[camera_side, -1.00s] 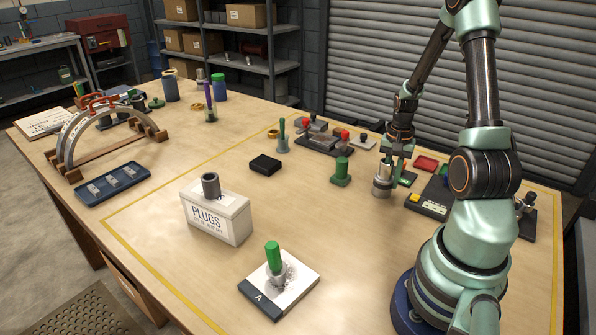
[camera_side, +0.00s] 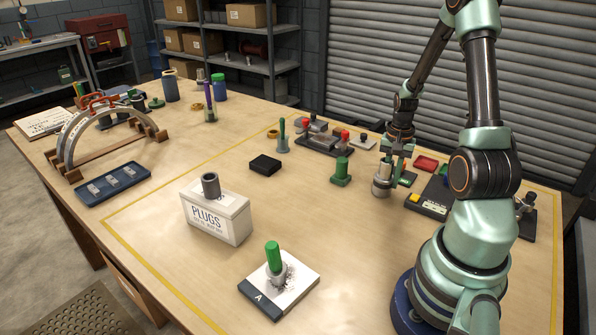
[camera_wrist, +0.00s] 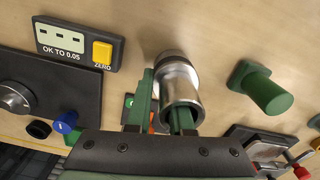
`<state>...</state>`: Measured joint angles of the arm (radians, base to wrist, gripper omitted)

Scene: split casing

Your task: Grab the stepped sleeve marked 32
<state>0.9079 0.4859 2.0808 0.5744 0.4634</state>
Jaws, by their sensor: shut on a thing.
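A metallic stepped sleeve (camera_wrist: 178,78) stands on the bench under my gripper (camera_wrist: 162,108) in the wrist view. One finger reaches into its open bore and the other lies outside its left wall, so the jaws are shut on the sleeve's wall. The side view also shows the sleeve (camera_side: 381,187) upright, with my gripper (camera_side: 386,168) at its top. I see no readable 32 on it. Whether its base touches the bench is hard to tell.
A green peg on a block (camera_wrist: 262,90) stands to the right of the sleeve. A gauge box with a yellow ZERO button (camera_wrist: 102,52) lies at left. A clamp fixture (camera_side: 325,138) and a black block (camera_side: 265,165) are farther left.

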